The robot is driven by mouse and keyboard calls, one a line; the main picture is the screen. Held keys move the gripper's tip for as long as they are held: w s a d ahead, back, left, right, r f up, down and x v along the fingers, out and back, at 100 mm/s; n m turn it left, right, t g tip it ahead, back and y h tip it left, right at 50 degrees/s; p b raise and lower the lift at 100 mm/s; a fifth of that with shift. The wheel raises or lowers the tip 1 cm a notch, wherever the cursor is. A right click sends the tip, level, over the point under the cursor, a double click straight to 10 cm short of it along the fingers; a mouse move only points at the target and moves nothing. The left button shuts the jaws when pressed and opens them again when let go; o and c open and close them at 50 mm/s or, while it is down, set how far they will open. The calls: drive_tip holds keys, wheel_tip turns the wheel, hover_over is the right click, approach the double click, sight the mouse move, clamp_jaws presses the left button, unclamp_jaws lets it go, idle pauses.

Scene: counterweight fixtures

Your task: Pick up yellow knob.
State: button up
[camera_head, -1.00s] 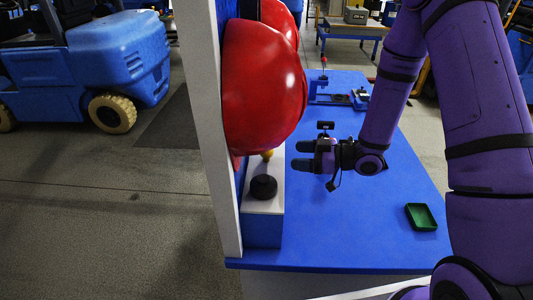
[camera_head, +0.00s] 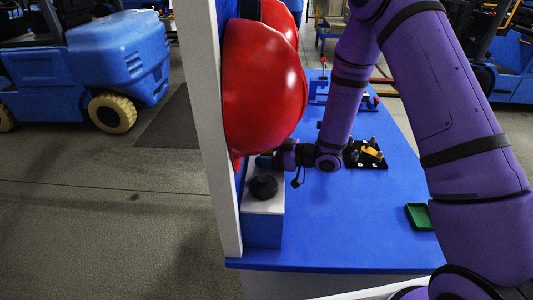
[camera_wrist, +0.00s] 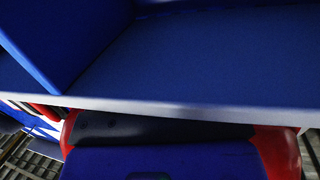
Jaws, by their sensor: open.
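The yellow knob is hidden now in the head view, behind my gripper and the red bulging shape. A black round knob (camera_head: 263,186) stands on the white top of a blue box (camera_head: 262,231). My gripper (camera_head: 264,161) reaches leftward over the far part of this box, just behind the black knob. Its jaws are open, but the fingertips are partly hidden, and I cannot tell whether the yellow knob lies between them. The wrist view shows large blue surfaces (camera_wrist: 210,55) and a pale edge, with no yellow knob visible.
Large red bulging shapes (camera_head: 262,90) hang close above my gripper, beside a pale upright post (camera_head: 213,150). A black plate (camera_head: 376,162) with a yellow part lies on the blue table (camera_head: 330,225). A green tray (camera_head: 418,216) is at right. The table's front middle is clear.

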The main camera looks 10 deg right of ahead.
drive_tip(key=c, duration=1)
drive_tip(key=shift+r, duration=0.1)
